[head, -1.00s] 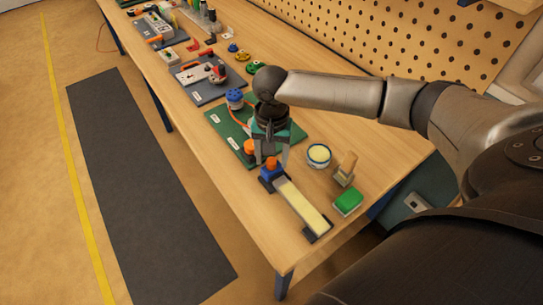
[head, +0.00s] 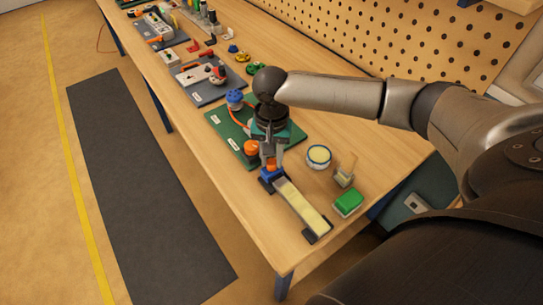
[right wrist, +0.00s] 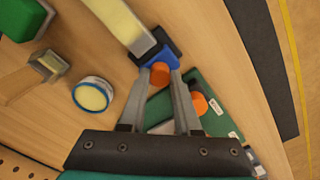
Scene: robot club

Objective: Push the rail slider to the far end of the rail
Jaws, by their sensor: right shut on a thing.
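The rail (head: 302,208) is a pale yellow strip with dark end blocks, lying near the table's front edge. The blue rail slider (head: 271,174) with an orange knob sits at the rail's upper-left end in the head view. The blue slider body also shows in the right wrist view (right wrist: 157,57), beside the dark end block, with the orange knob (right wrist: 160,74) between the fingers. My right gripper (head: 272,161) points down and is shut on the knob. Its fingers partly hide the knob in the head view. My left gripper is not in view.
A green board (head: 228,138) with an orange button (head: 250,148) lies close behind the gripper. A round tin (head: 319,156), a small wooden-and-metal item (head: 345,170) and a green block (head: 349,202) stand right of the rail. Bare table lies along the rail's left side.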

